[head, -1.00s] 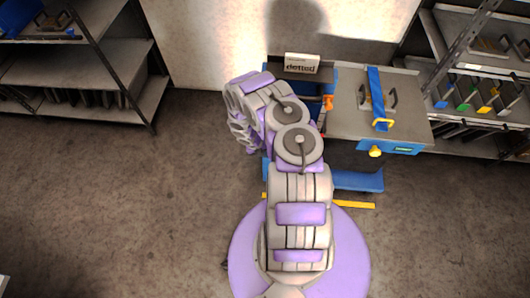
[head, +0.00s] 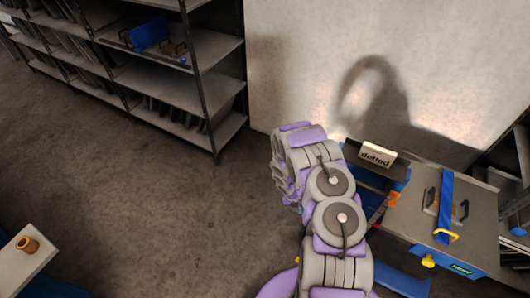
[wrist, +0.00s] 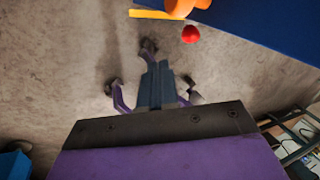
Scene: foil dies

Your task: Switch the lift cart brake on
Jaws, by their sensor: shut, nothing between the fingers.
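The lift cart (head: 375,180) stands at the right in the head view, blue with a dark deck. An orange part (head: 393,199) shows on its right side. In the wrist view the cart's blue body (wrist: 265,25) fills the upper right. A red ball knob (wrist: 190,34), an orange part (wrist: 178,8) and a yellow bar (wrist: 156,14) show beside it. I cannot tell which part is the brake. My gripper (wrist: 160,65) is shut and empty, below the knob in the picture and apart from it. In the head view my arm hides its fingers and part of the cart.
A grey-topped table (head: 475,215) with a blue strap and yellow knob stands right of the cart. A shelf rack (head: 180,75) stands at the back left. A bench corner with a wooden piece (head: 28,244) is at lower left. The floor between is clear.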

